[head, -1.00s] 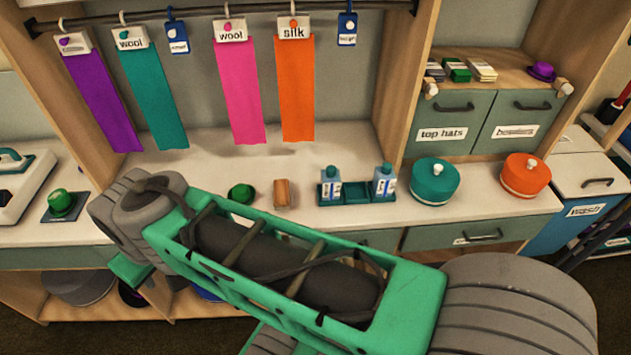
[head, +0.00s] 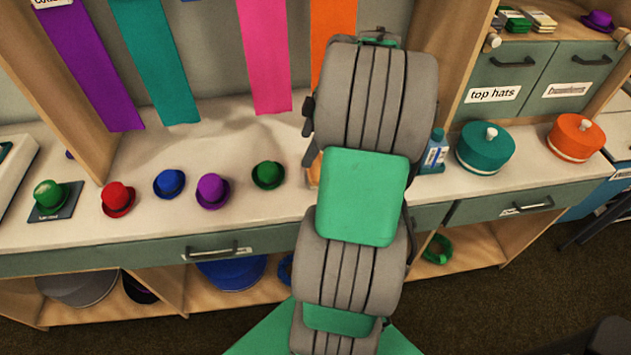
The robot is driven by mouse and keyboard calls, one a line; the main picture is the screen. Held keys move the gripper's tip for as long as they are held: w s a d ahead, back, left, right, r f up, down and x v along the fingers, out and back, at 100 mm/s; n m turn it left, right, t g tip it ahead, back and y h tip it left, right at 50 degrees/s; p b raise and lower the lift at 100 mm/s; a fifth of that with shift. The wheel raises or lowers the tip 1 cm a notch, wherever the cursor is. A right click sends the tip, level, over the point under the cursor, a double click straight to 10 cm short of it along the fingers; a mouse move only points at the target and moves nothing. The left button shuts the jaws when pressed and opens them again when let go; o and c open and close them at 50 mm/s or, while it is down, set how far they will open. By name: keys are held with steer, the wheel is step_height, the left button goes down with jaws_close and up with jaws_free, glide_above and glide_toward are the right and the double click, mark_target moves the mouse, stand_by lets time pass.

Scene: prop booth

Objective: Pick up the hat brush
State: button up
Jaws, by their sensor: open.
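The hat brush is mostly hidden behind my arm in the head view. Only a small tan sliver (head: 313,175) that seems to be part of it shows at the arm's left edge, on the pale counter, right of the green hat (head: 268,174). My arm rises upright through the middle of the view, over that part of the counter. My gripper's fingers cannot be made out; they are hidden behind the arm.
Small red (head: 117,198), blue (head: 169,183) and purple (head: 213,190) hats stand along the counter (head: 250,220) to the left. A blue-labelled bottle (head: 435,150), a teal round box (head: 485,148) and an orange one (head: 576,138) stand right. Coloured cloth strips hang behind.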

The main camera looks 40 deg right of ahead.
steer(key=shift+o, duration=1.3)
steer(key=shift+n+y, duration=0.3)
steer(key=shift+n, duration=0.3)
steer(key=s+d+f, duration=0.1)
steer(key=d, duration=0.1)
steer(key=s+d+f, duration=0.1)
steer(key=d+f, duration=0.1)
steer(key=shift+s, duration=0.15)
steer(key=x, duration=0.7)
steer(key=shift+f, duration=0.15)
steer(key=shift+c, duration=0.3)
steer(key=c, duration=1)
step_height(320, 180, up, 10)
steer(key=shift+r, duration=0.1)
